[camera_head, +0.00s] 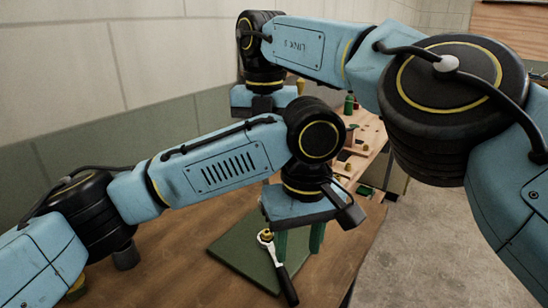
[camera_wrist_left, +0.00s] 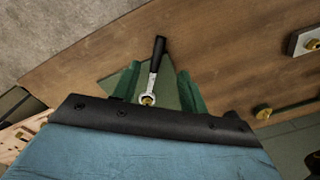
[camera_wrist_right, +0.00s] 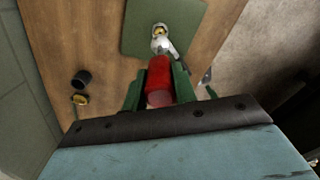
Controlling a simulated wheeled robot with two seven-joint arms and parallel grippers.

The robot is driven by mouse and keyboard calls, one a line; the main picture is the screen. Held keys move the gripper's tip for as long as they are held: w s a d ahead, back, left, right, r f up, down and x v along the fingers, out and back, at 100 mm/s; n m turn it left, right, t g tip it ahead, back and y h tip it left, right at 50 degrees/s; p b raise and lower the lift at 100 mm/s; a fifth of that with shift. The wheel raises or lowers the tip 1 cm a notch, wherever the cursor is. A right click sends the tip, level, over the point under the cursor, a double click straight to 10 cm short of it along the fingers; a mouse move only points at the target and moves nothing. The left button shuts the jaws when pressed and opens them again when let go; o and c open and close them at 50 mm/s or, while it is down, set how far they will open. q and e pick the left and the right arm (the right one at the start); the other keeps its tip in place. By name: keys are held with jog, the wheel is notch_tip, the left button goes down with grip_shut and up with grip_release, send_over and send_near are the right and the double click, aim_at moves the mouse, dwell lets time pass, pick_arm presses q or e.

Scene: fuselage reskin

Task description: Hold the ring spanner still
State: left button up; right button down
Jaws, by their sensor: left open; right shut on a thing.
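The ring spanner (camera_head: 280,268) has a silver ring head and a black handle and lies on the green mat; its ring surrounds a brass piece. It also shows in the left wrist view (camera_wrist_left: 155,68), between my left gripper's fingers. My left gripper (camera_head: 300,242) is open above the spanner, its green fingers apart; whether they touch it is unclear. My right gripper (camera_wrist_right: 158,88) is shut on a red cylindrical thing (camera_wrist_right: 159,78), with the spanner's ring (camera_wrist_right: 159,32) just beyond it. In the head view the right fingers are hidden behind my left arm.
The green mat (camera_head: 232,248) lies on a brown wooden bench (camera_head: 190,235). A black cup-like part (camera_wrist_right: 82,79) and a brass part (camera_wrist_right: 80,100) stand left in the right wrist view. A lighter board (camera_head: 368,135) with small parts lies behind. Grey floor opens right.

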aim_at(292, 294)
pick_arm(q)
jog(key=f, duration=1.2)
jog(key=shift+s+a, duration=0.1)
jog(key=shift+a, duration=0.15)
pick_arm(e)
jog(key=shift+r, duration=0.1)
pick_arm(q)
jog(key=shift+c, duration=0.3)
grip_shut()
pick_arm(e)
jog(key=shift+f+n, duration=0.6)
jog(key=shift+n, duration=0.2)
jog(key=shift+w+f+n, duration=0.1)
jog(key=shift+f+n, duration=0.3)
jog(key=shift+n, duration=0.8)
